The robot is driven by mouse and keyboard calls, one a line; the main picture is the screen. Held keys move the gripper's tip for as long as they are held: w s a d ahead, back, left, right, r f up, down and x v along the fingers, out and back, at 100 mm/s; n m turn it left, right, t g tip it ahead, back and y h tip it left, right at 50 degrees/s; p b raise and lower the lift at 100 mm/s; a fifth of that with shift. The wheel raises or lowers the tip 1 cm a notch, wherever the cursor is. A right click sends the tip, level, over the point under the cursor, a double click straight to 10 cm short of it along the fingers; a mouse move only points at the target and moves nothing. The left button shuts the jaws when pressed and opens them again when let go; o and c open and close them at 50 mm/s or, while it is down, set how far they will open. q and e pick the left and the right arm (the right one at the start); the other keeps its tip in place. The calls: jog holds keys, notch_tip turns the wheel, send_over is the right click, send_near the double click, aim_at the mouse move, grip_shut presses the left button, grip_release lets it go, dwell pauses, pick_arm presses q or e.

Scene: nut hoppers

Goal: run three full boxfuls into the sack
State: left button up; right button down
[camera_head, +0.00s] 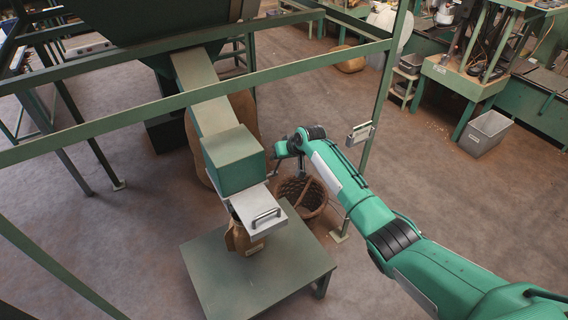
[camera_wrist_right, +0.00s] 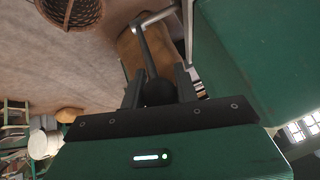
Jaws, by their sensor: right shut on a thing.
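The green box (camera_head: 235,162) sits at the lower end of a sloping chute (camera_head: 196,88). A pale metal plate with a bar handle (camera_head: 264,216) sticks out below its front. A small brown sack (camera_head: 238,238) is under the plate, above a low green table; its mouth is hidden. My right arm reaches in from the right to the box's far right side. In the right wrist view my right gripper (camera_wrist_right: 158,94) is shut on the black ball knob (camera_wrist_right: 159,91) of a metal lever (camera_wrist_right: 145,42). The box's inside and its fill are hidden. My left gripper is out of view.
The low green table (camera_head: 225,285) has a bare top. A wicker basket (camera_head: 312,190) stands behind it on the floor. Green frame bars (camera_head: 290,74) cross in front of the chute, and a post (camera_head: 384,95) stands behind my right arm. Open floor lies at the left.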

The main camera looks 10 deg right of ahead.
jog(key=shift+w+a+r, duration=0.2)
jog(key=shift+w, duration=0.25)
jog(key=shift+w+a+r, duration=0.15)
jog(key=shift+w, duration=0.25)
jog(key=c, duration=1.3)
grip_release()
jog(key=shift+o, duration=1.2)
jog(key=shift+w+a+f, duration=0.1)
jog(key=shift+w+f, duration=0.05)
jog(key=b+v, duration=0.3)
jog(key=v, duration=1.1)
jog(key=shift+f, duration=0.1)
